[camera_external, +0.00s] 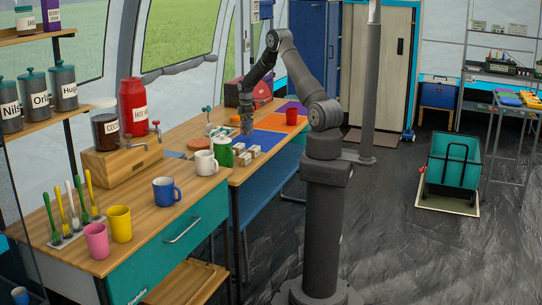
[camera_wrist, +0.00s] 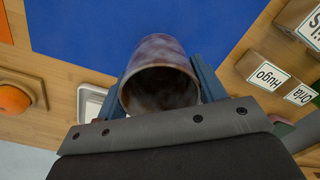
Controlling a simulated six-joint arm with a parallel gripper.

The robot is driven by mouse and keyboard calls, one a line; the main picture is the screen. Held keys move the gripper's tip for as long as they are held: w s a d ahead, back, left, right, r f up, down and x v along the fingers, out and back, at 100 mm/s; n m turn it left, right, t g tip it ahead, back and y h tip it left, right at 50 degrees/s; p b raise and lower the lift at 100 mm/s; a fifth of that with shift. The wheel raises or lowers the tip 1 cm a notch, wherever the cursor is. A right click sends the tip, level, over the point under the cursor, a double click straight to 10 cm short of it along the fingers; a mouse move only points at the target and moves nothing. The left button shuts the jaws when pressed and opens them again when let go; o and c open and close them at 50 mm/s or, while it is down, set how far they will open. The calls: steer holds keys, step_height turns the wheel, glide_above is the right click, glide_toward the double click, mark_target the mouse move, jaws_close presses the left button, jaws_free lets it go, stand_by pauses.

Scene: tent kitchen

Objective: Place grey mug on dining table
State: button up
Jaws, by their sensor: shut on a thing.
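My gripper (camera_external: 246,130) is shut on a grey-brown mug (camera_wrist: 158,62). In the wrist view the mug sits between the two fingers with its open mouth towards the camera. Its handle is not visible. In the external view my gripper points down over the far wooden table, by a blue mat (camera_external: 267,139). The blue mat (camera_wrist: 120,28) lies beyond the mug in the wrist view. Bare wood of the table (camera_wrist: 85,72) shows beside the mat. I cannot tell whether the mug touches the table.
Name blocks (camera_external: 250,155) stand near my gripper. A green mug (camera_external: 223,153), a white mug (camera_external: 205,163) and a blue mug (camera_external: 165,191) stand towards the near counter. A red cup (camera_external: 291,115) stands farther back. An orange round thing (camera_wrist: 14,98) lies left in the wrist view.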

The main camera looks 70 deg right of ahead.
steer(key=shift+f, duration=2)
steer(key=shift+f, duration=0.1)
steer(key=o, duration=1)
step_height(320, 180, up, 12)
steer(key=shift+w, duration=0.1)
step_height(320, 180, down, 12)
steer(key=shift+r, duration=1.8)
